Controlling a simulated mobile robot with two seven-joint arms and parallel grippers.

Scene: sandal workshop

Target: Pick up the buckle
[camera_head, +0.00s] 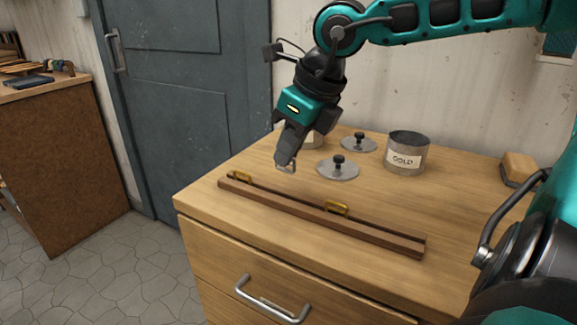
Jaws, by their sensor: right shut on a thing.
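My right gripper (286,158) reaches in from the upper right and points down above the wooden cabinet top. It is shut on a small silvery metal frame, the buckle (287,168), which shows just below its fingertips. The buckle appears to be held above the surface, behind a long brown wooden strip. The fingers hide its upper part. My left gripper is not in view.
The long wooden strip (290,208) with two brass-coloured fittings lies along the cabinet's front. Behind are two round lids with black knobs (338,169), a grey tin marked "SOLD" (406,155), a partly hidden tin, and a wooden block (519,167). The right-hand top is mostly clear.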

